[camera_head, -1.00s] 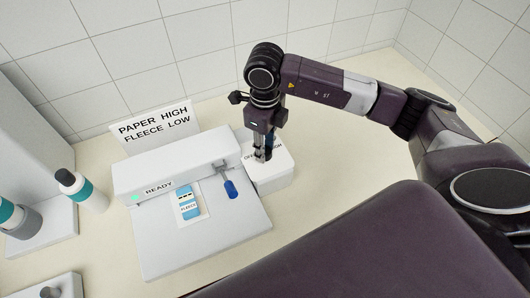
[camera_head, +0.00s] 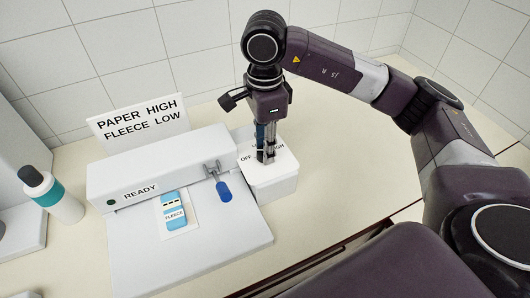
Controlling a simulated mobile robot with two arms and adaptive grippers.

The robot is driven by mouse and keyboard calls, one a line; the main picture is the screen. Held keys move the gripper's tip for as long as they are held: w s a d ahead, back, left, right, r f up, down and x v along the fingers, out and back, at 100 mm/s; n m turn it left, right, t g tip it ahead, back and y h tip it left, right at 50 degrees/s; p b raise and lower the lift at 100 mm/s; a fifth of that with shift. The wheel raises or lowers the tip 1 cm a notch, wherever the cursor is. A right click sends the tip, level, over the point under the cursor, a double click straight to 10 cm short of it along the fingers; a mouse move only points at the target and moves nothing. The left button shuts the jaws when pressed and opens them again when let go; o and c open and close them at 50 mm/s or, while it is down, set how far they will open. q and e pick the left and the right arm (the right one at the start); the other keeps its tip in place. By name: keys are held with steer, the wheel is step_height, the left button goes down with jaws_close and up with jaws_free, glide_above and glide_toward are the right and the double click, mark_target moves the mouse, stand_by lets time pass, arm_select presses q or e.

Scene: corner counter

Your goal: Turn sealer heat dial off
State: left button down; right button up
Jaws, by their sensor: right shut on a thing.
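The sealer (camera_head: 150,165) is a white machine with a bar marked READY and a flat bed (camera_head: 240,250). Its small indicator lamp (camera_head: 111,202) is dark. A white dial box (camera_head: 272,188) stands at its right end, with OFF lettering at the left of its top and the end of another word at the right. My right gripper (camera_head: 266,157) points straight down onto the box top, shut on the dial, which its fingers mostly hide. The dial's exact setting cannot be read. My left gripper is not in view.
A blue-handled lever (camera_head: 223,190) hangs at the front of the bar, left of my gripper. A blue pouch marked FLEECE (camera_head: 174,213) lies on the bed. A sign (camera_head: 138,120) stands behind. A bottle (camera_head: 52,195) is at the left. Counter right of the box is clear.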

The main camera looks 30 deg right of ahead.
steer(key=shift+n+b, duration=0.4)
steer(key=shift+n, duration=0.1)
steer(key=o, duration=1.2)
steer(key=shift+c, duration=0.2)
steer(key=shift+r, duration=0.1)
step_height(320, 180, up, 12)
